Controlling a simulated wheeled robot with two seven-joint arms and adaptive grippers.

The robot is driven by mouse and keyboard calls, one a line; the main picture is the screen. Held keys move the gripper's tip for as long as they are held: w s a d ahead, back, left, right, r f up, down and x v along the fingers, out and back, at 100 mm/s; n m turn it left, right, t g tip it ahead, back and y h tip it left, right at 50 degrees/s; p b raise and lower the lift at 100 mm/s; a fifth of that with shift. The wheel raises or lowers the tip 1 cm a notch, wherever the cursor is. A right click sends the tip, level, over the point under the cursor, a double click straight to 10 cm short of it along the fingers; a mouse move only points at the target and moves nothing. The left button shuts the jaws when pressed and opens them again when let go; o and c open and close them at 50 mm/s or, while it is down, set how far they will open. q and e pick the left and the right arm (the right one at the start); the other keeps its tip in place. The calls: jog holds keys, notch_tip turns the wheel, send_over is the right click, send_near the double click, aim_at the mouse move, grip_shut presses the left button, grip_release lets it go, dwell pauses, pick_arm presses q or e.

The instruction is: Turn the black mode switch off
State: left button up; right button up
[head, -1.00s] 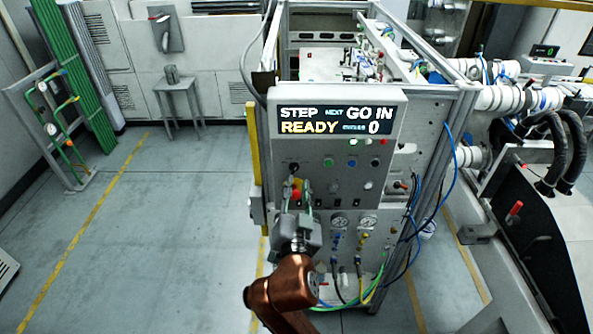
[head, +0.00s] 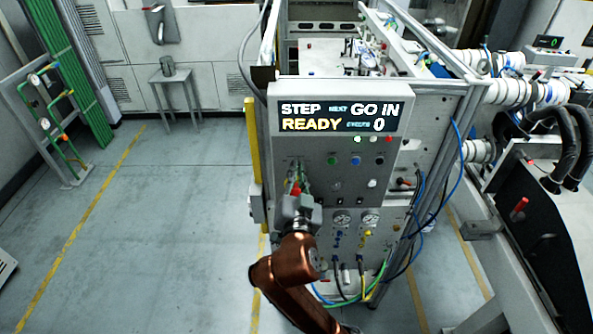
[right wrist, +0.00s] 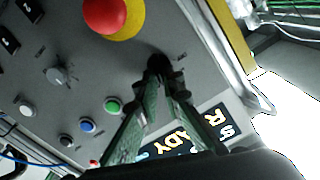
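The black mode switch (right wrist: 158,64) shows in the right wrist view as a dark knob at the tips of my right gripper (right wrist: 165,84). Its exact angle is hard to make out. The two fingers reach up to it with a narrow gap between them. I cannot tell whether they press on the knob or only stand around it. In the head view, my right gripper (head: 298,168) is at the left part of the grey control panel (head: 345,205), and its fingers largely hide the switch. My left gripper is not in view.
A red emergency button (right wrist: 103,14) on a yellow base is close to the fingers. Green (right wrist: 113,105), blue (right wrist: 87,125) and white (right wrist: 27,109) buttons and a grey knob (right wrist: 58,75) share the panel. The display (head: 338,117) above reads STEP, READY, GO IN, 0.

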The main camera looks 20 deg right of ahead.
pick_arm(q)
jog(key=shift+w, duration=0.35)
pick_arm(e)
grip_shut()
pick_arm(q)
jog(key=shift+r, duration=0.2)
